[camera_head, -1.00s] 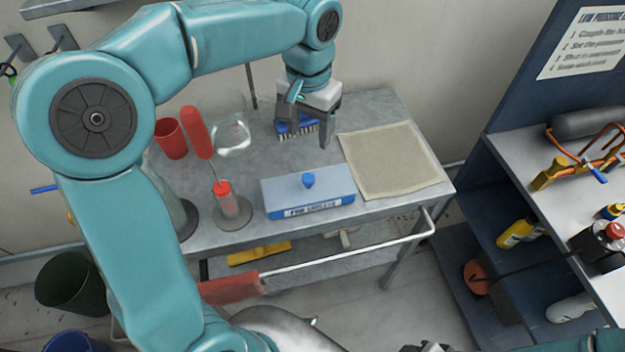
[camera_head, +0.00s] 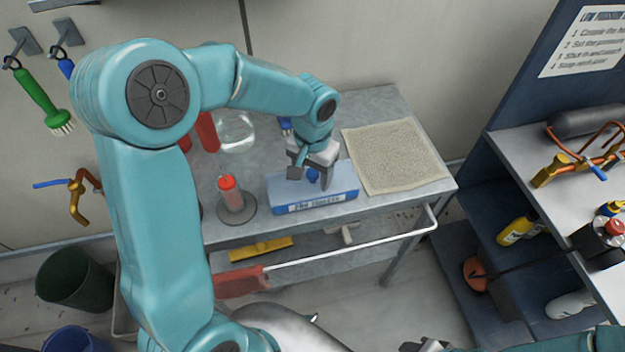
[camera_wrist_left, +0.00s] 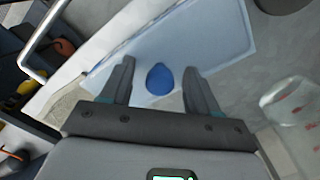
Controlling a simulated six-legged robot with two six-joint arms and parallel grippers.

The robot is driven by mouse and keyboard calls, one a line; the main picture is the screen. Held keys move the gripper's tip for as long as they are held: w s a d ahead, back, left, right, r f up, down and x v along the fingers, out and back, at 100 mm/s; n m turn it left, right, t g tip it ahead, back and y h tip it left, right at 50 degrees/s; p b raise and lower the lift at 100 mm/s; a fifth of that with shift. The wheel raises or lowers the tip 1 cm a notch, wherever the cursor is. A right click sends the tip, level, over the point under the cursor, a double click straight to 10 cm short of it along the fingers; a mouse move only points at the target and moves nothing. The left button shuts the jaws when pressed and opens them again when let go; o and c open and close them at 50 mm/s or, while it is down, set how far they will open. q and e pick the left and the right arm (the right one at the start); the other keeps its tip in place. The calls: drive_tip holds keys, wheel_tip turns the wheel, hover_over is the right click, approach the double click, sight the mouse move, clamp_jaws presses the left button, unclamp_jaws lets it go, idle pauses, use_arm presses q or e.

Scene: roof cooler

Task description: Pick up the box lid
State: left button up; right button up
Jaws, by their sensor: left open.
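The box (camera_head: 330,203) is blue, with a lighter lid (camera_head: 345,178) and printed lettering on its front side. It sits on the grey metal table near the front edge. A round blue knob (camera_head: 313,175) stands on the lid. My left gripper (camera_head: 310,180) is open above the lid, with its fingers on either side of the knob. In the left wrist view the knob (camera_wrist_left: 160,79) shows between the two spread fingers, and the pale lid (camera_wrist_left: 215,40) lies behind it. Whether the fingers touch the lid is unclear. My right gripper cannot be made out clearly.
A beige mat (camera_head: 395,157) lies right of the box. A red-capped bottle (camera_head: 230,195) on a round base stands close left, with a glass flask (camera_head: 237,130) behind. A white rail (camera_head: 350,250) runs along the table front.

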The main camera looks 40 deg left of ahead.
use_arm(q)
drive_tip(key=shift+s+a, duration=0.1)
drive_tip(key=shift+w, duration=0.25)
clamp_jaws()
drive_tip(key=shift+s, duration=0.15)
